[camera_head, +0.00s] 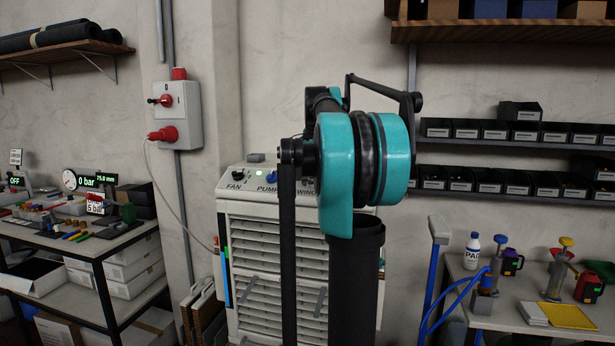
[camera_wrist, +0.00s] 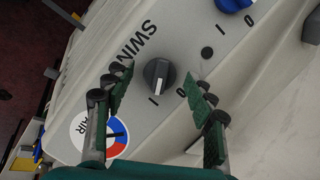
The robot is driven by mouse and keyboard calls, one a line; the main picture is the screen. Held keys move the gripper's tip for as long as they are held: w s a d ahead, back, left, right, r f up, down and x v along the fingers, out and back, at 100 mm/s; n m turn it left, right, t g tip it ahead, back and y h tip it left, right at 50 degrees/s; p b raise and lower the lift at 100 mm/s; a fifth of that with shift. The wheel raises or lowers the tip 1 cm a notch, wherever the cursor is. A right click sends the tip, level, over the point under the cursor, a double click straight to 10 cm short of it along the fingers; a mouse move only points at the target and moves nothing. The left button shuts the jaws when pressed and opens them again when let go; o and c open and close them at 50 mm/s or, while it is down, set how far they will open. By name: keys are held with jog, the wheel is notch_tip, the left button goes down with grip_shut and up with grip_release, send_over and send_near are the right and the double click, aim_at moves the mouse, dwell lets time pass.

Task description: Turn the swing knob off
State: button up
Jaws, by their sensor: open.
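The swing knob (camera_wrist: 158,73) is a round dark grey knob with a white pointer, on a light grey panel (camera_wrist: 195,50) beside the partly covered word "SWING". Its pointer faces down in the wrist view, nearer the "I" mark than the "O" mark. My gripper (camera_wrist: 158,79) is open, with one green-padded finger on each side of the knob. I see gaps between both fingers and the knob; I cannot tell the height above it. In the head view, my arm hides the swing knob and gripper; the cooler's panel (camera_head: 262,187) shows partly.
A blue knob (camera_wrist: 233,4) and a small dark round part (camera_wrist: 207,53) are on the same panel. A round red, white and blue AIR dial (camera_wrist: 98,135) lies near the left finger. Side tables with a gauge (camera_head: 69,180) and bottle (camera_head: 472,250) flank the cooler.

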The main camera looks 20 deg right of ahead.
jog(key=shift+w+f, duration=0.1)
jog(key=shift+f, duration=0.15)
jog(key=c, duration=1.1)
jog(key=shift+c, duration=0.3)
jog(key=n, duration=0.2)
jog(key=n+g, duration=0.1)
jog(key=n, duration=0.2)
jog(key=shift+w+g, duration=0.15)
jog(key=shift+g, duration=0.15)
jog(key=n+g+h, duration=0.1)
jog(key=n, duration=0.5)
jog(key=shift+a, duration=0.1)
